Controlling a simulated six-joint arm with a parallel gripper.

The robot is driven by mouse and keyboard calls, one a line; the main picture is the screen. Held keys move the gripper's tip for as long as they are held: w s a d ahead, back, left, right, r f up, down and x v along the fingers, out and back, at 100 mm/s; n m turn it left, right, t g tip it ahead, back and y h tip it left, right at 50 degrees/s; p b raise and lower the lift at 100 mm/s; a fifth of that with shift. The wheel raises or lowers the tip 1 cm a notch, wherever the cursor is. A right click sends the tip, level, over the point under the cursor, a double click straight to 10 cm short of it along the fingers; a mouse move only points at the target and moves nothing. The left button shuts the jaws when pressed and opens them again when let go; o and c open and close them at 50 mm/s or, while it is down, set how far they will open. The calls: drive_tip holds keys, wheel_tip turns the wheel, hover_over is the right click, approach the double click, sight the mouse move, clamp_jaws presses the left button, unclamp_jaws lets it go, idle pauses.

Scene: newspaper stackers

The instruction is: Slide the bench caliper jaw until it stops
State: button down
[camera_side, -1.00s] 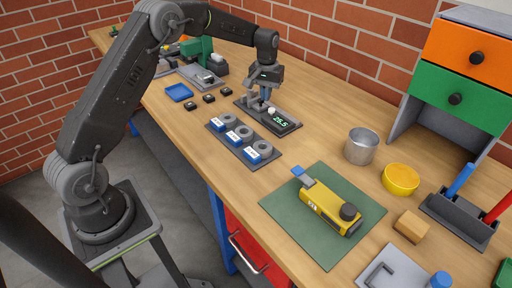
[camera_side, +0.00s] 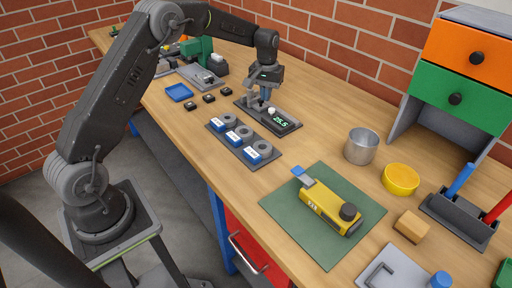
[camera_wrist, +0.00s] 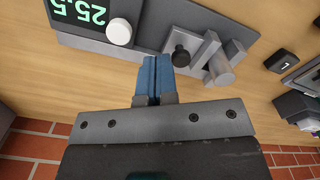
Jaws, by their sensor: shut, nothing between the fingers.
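The bench caliper (camera_side: 268,113) is a dark grey base with a green lit display (camera_side: 281,121) reading 25.5 and a white knob (camera_side: 271,111). In the wrist view the display (camera_wrist: 80,10) and white knob (camera_wrist: 119,32) are at upper left. The caliper's grey jaws (camera_wrist: 212,58) and a small black knob (camera_wrist: 181,56) are to the right of my fingers. My gripper (camera_side: 265,97) points down at the caliper. In the wrist view my gripper (camera_wrist: 155,62) has its blue fingertips together, close to the black knob; I cannot tell whether they touch it.
A rack of grey rings with blue labels (camera_side: 240,136) lies in front of the caliper. Small black blocks (camera_side: 209,98) and a blue tray (camera_side: 179,92) lie left. A metal cup (camera_side: 361,146), yellow bowl (camera_side: 401,179) and green mat (camera_side: 284,229) are to the right.

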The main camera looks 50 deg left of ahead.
sight(264, 112)
drive_tip(key=shift+f, duration=0.1)
drive_tip(key=shift+f, duration=1.6)
drive_tip(key=shift+s+a+f, duration=0.1)
drive_tip(key=shift+a+f, duration=0.1)
drive_tip(key=shift+a, duration=0.1)
drive_tip(key=shift+r, duration=0.15)
drive_tip(key=shift+r, duration=1.45)
drive_tip(key=shift+d+r, duration=0.2)
drive_tip(key=shift+r, duration=0.6)
drive_tip(key=shift+d+r, duration=0.15)
drive_tip(key=shift+r, duration=0.65)
